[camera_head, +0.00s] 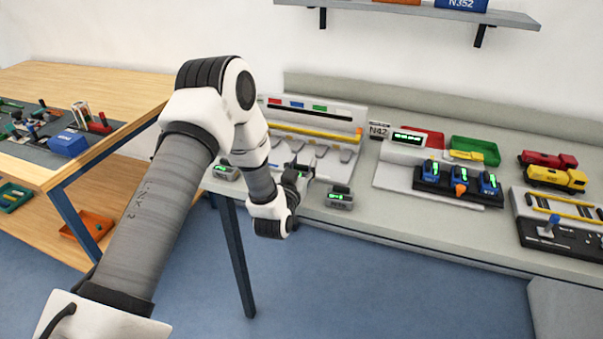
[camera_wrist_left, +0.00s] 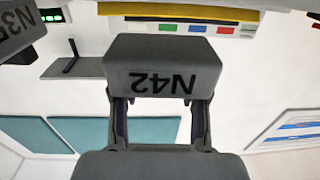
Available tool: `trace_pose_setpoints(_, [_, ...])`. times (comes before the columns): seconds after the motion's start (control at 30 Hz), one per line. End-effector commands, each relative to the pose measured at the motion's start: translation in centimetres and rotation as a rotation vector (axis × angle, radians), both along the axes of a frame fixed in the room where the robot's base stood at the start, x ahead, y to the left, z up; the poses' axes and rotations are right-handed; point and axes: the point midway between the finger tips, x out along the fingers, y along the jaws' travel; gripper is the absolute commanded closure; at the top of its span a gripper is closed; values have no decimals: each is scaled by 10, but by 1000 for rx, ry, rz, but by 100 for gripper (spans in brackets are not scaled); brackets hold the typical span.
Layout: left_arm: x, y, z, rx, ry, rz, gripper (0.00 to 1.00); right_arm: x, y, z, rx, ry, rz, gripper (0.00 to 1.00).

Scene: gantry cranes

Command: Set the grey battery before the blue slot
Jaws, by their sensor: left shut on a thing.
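My left gripper (camera_head: 299,170) is at the front of the table, before the white station with red, blue and green tags. In the wrist view its two fingers (camera_wrist_left: 158,118) are shut on a grey battery (camera_wrist_left: 163,68), whose N42 label shows upside down. In the head view the arm and gripper largely hide this battery. The blue tag (camera_head: 297,104) marks the middle slot, also visible in the wrist view (camera_wrist_left: 197,28). I cannot tell whether the battery touches the table. My right gripper is not in view.
Grey units with green displays stand at left (camera_head: 226,172) and right (camera_head: 340,197) of the gripper. A block marked N35 (camera_wrist_left: 18,32) is at the wrist view's edge. Farther right are a black rack (camera_head: 458,190), green tray (camera_head: 475,150) and yellow truck (camera_head: 556,179).

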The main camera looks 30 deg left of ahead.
Motion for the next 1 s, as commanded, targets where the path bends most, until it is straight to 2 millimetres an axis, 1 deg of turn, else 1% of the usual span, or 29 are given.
trace_pose_setpoints(0.03, [-3,-1,-15,0,11,-1,99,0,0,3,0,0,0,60])
trace_pose_setpoints(0.13, [-3,-1,-27,0,9,-1,99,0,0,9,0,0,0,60])
trace_pose_setpoints(0.37, [-3,-1,-30,-2,6,0,99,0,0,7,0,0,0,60])
trace_pose_setpoints(0.53, [-3,-1,-36,-1,6,0,99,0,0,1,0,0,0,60])
trace_pose_setpoints(0.57, [-4,-1,-34,-1,7,0,46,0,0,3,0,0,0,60])
trace_pose_setpoints(0.6, [-4,-1,-34,-1,7,-1,31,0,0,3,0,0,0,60])
trace_pose_setpoints(0.93, [-4,-1,-33,-1,7,-1,31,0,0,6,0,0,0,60])
trace_pose_setpoints(1.0, [-10,-3,-36,-2,10,-1,31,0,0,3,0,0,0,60])
